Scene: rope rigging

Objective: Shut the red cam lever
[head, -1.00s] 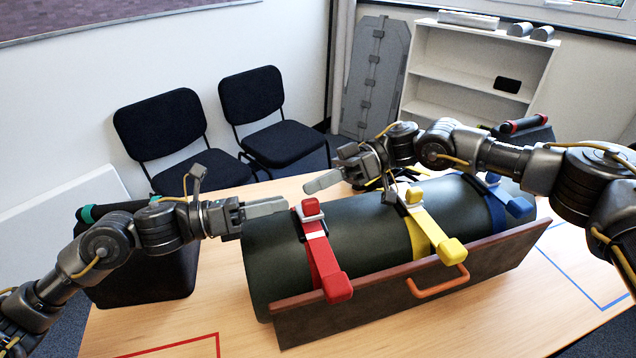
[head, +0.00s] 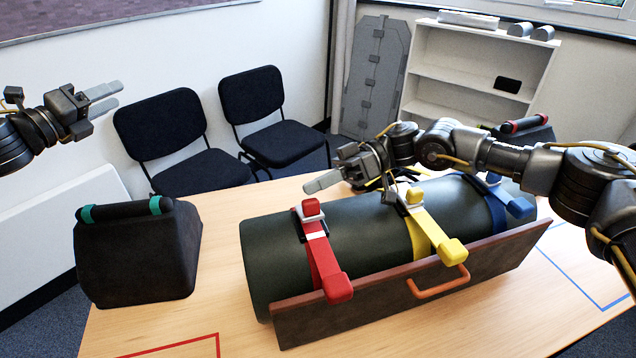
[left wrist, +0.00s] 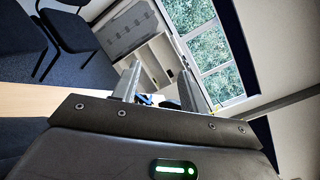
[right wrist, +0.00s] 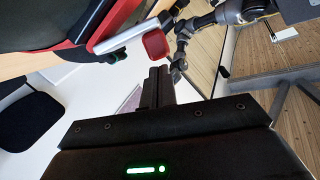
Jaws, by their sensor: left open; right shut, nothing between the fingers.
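The red strap (head: 322,262) runs over the left part of a dark green cylinder (head: 275,255). A red block (head: 311,207) on a pale buckle sits at its upper end, and a larger red end piece (head: 338,288) hangs at the front board. The right wrist view shows a red block (right wrist: 155,44) beside a grey bar; I cannot tell whether the cam lever is fully shut. My left gripper (head: 117,96) is open and empty, raised at the far left, away from the strap. My right gripper (head: 308,187) is shut and empty, just behind the red block, apparently apart from it.
Yellow (head: 430,235) and blue (head: 497,210) straps cross the cylinder to the right. A brown board with an orange handle (head: 438,283) stands along its front. A dark bag-like block (head: 138,255) with a black and teal handle stands on the table's left.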

